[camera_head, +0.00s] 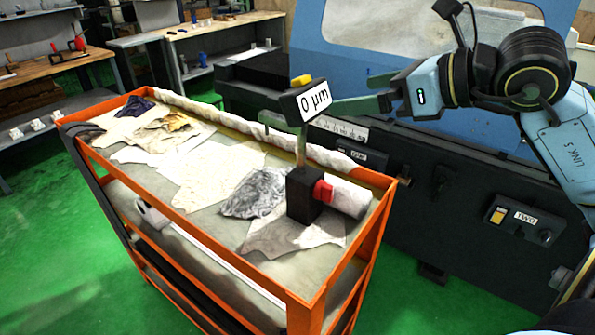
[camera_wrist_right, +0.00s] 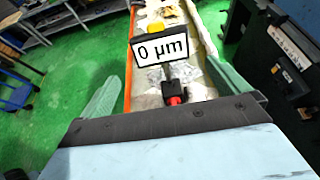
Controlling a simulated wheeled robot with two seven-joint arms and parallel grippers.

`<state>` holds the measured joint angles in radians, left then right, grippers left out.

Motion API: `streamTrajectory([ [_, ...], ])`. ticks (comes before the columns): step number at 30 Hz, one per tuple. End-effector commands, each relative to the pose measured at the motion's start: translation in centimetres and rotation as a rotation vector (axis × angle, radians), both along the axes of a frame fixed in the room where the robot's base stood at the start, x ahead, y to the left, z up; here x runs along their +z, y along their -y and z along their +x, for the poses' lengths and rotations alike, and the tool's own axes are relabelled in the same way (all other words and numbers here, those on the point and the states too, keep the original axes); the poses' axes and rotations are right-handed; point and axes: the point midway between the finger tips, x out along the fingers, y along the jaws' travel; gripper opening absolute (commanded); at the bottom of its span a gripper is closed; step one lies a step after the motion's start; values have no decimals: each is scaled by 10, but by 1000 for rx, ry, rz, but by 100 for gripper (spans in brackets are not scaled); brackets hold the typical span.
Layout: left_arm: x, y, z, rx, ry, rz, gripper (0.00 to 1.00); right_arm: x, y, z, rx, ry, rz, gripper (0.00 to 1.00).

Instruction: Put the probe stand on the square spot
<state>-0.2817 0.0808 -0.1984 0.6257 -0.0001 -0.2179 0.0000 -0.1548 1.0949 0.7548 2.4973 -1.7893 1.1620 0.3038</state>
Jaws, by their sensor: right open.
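The probe stand stands upright on the orange cart, with a black block base (camera_head: 303,195), a thin post and a tilted display (camera_head: 313,100) reading "0 µm". In the right wrist view, the display (camera_wrist_right: 160,51) is ahead, between the fingers. A red-collared pale cylinder (camera_head: 345,197) lies against the base; I cannot tell if it belongs to the stand. My right gripper (camera_wrist_right: 166,85) is open, its green fingers wide apart on either side of the stand's upper part; contact is not clear. I cannot make out a square spot. My left gripper is not in view.
The orange cart (camera_head: 225,258) carries crumpled cloths (camera_head: 258,192) and a rolled white cloth along its far edge. The blue and dark grinder (camera_head: 455,190) stands behind and right of it. Workbenches (camera_head: 195,30) stand at the back left. Green floor is clear at left.

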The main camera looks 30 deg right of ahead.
Motion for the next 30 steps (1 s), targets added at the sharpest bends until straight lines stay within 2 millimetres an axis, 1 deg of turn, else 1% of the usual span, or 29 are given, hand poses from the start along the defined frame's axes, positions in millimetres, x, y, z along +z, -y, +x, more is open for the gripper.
streamTrajectory([
  [1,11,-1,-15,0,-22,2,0,2,-3,5,2,-6,2,100],
  [3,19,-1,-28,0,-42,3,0,-1,-6,11,2,-4,0,100],
  [4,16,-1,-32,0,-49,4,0,-4,-7,16,3,-2,-1,100],
  [7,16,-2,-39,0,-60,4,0,-10,-12,27,3,-1,-2,100],
  [11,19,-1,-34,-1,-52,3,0,-15,-17,39,2,1,0,100],
  [15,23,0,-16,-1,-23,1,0,-20,-21,50,3,0,1,100],
  [18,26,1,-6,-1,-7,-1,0,-23,-23,54,2,0,2,100],
  [25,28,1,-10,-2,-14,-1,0,-24,-24,59,3,0,1,100],
  [30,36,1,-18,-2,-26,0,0,-24,-27,69,3,0,1,100],
])
